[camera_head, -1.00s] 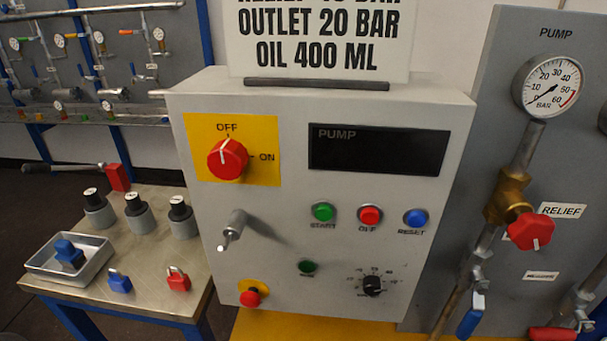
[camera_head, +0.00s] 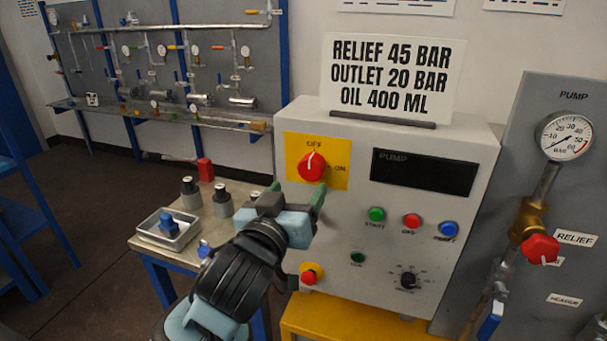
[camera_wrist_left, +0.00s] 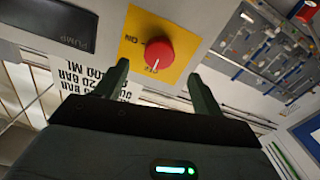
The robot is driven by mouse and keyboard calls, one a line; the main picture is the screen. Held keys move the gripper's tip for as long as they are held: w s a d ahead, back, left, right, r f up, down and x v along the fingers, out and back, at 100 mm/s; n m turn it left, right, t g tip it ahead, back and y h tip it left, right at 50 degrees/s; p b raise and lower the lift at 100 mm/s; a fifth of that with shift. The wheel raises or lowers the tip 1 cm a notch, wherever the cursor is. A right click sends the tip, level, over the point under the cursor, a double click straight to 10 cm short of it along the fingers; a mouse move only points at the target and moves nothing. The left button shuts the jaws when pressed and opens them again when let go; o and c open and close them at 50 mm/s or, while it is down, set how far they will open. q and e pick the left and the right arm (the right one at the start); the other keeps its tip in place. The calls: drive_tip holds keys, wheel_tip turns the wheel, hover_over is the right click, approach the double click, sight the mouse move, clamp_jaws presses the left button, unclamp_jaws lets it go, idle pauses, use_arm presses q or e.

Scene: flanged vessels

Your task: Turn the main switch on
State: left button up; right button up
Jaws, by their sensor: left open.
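The main switch is a red round knob (camera_head: 311,166) on a yellow plate (camera_head: 337,175) marked OFF and ON, on the grey control box. Its white mark points up to OFF. In the left wrist view the red knob (camera_wrist_left: 159,54) shows upside down, ahead of the fingers. My left gripper (camera_head: 297,193) is open and empty, just below the knob in the head view, its two fingers apart. In the left wrist view the gripper (camera_wrist_left: 159,82) has its fingertips on either side below the knob, apparently short of it. My right gripper is out of view.
The control box has a dark PUMP display (camera_head: 424,171), green (camera_head: 376,214), red (camera_head: 412,220) and blue (camera_head: 448,229) buttons, a red stop button (camera_head: 309,277) and a dial (camera_head: 408,280). A side table (camera_head: 150,243) stands left. Pipework with a gauge (camera_head: 566,135) stands right.

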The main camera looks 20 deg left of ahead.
sight(309, 173)
use_arm(q)
drive_tip(key=shift+w+d, duration=0.15)
drive_tip(key=shift+w, duration=3.55)
drive_tip(key=shift+c, duration=0.5)
drive_tip(key=c, duration=0.9)
